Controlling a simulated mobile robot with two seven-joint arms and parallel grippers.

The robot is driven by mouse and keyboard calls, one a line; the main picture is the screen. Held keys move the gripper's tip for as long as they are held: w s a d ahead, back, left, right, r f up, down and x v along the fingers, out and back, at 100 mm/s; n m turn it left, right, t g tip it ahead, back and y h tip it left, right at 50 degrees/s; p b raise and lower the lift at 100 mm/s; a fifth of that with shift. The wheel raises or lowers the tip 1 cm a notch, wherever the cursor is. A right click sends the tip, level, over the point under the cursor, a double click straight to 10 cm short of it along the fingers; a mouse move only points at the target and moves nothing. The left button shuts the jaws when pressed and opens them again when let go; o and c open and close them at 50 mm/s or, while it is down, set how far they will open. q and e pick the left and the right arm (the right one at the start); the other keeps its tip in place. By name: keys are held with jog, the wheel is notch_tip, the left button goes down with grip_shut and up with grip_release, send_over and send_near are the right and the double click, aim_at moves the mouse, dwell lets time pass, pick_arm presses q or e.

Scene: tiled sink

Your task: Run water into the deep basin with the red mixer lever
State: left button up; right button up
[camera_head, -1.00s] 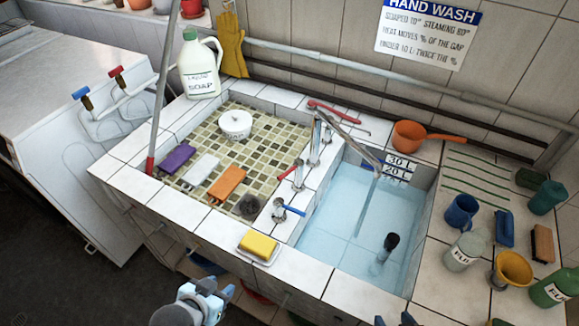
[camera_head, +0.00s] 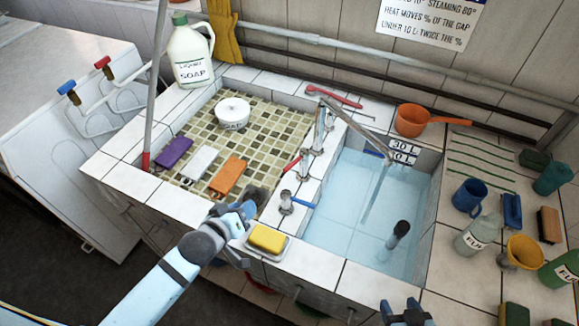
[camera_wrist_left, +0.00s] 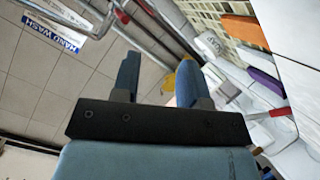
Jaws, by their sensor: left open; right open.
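The red mixer lever (camera_head: 291,163) points left from a chrome valve on the tiled divider. A blue lever (camera_head: 303,202) points right on the nearer valve. The spout (camera_head: 352,124) reaches over the deep basin (camera_head: 335,235), which looks pale blue inside. A pale streak (camera_head: 372,197) runs down below the spout tip; I cannot tell whether it is a water stream or a reflection. My left gripper (camera_head: 240,208) is open near the sink's front edge, left of and nearer than the red lever, apart from it; its fingers show in the left wrist view (camera_wrist_left: 157,80). My right gripper (camera_head: 405,310) is open at the bottom edge.
A yellow sponge on a dish (camera_head: 267,239) sits right beside my left gripper. A dark-topped standpipe (camera_head: 400,229) stands in the deep basin. Cups and bottles, including a blue mug (camera_head: 469,196), crowd the right counter.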

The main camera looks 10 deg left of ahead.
aim_at(289, 166)
jog(key=shift+a, duration=0.1)
jog(key=shift+w, duration=0.1)
pick_arm(q)
jog(key=w+d+t+h, duration=0.1)
jog(key=w+d, duration=0.1)
jog(key=w, duration=0.3)
jog(key=w+d+n+t+h+p, duration=0.1)
jog(key=w+d+h, duration=0.1)
jog(key=w, duration=0.4)
jog(key=w+d+f+h, duration=0.1)
jog(key=w+d+h, duration=0.1)
jog(key=w+d, duration=0.2)
jog(key=shift+w+t+p, duration=0.4)
jog(key=shift+w, duration=0.35)
pick_arm(e)
jog(key=shift+r, duration=0.75)
pick_arm(q)
jog(key=shift+c, duration=0.2)
grip_shut()
